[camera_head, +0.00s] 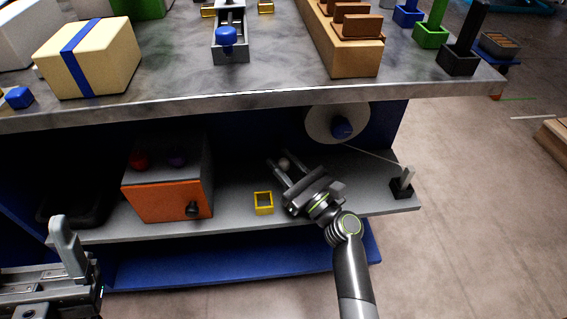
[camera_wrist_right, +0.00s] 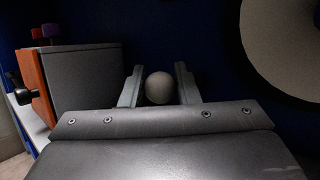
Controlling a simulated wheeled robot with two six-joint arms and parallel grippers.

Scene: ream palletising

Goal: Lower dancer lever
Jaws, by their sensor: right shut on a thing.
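My right gripper (camera_head: 281,168) reaches over the grey shelf under the table. It is shut on a pale grey ball knob, which looks like the end of the dancer lever (camera_head: 285,163). In the right wrist view the ball knob (camera_wrist_right: 159,88) sits between the two fingers (camera_wrist_right: 158,88); the rest of the lever is hidden. My left gripper (camera_head: 66,245) is at the lower left, away from the lever. Only one upright finger shows clearly, so its opening cannot be told.
A white roll (camera_head: 318,125) with a blue hub hangs right of the gripper; a thin strand runs to a black post (camera_head: 402,188). An orange-fronted grey box (camera_head: 165,203) and a yellow frame (camera_head: 263,210) are to the left. The tabletop edge (camera_head: 250,98) overhangs the shelf.

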